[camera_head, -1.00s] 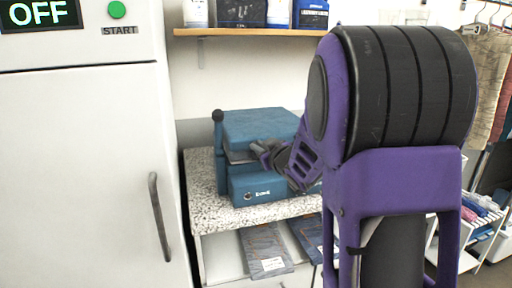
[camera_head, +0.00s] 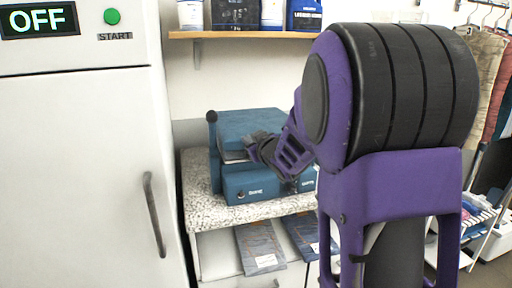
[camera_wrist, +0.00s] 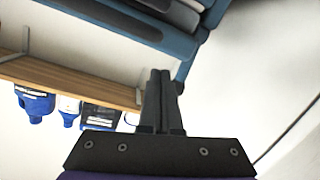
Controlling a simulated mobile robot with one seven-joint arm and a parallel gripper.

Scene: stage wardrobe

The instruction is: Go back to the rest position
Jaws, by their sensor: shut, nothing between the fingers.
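My gripper (camera_head: 256,148) is in front of the blue press-like machine (camera_head: 235,186) on the speckled counter (camera_head: 196,205). In the wrist view my gripper (camera_wrist: 160,76) has its two dark fingers together, with nothing between them. The blue machine (camera_wrist: 120,22) shows at the top of that view, past the fingertips. I cannot tell whether the fingertips touch it. My purple and black arm covers the right-middle of the head view and hides the machine's right end.
A white cabinet (camera_head: 75,170) with an OFF display and green START button stands at left. A wooden shelf (camera_head: 240,35) with bottles and boxes hangs above. Folded jeans packs (camera_head: 258,247) lie below the counter. Garments (camera_head: 490,75) hang from a rail at right.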

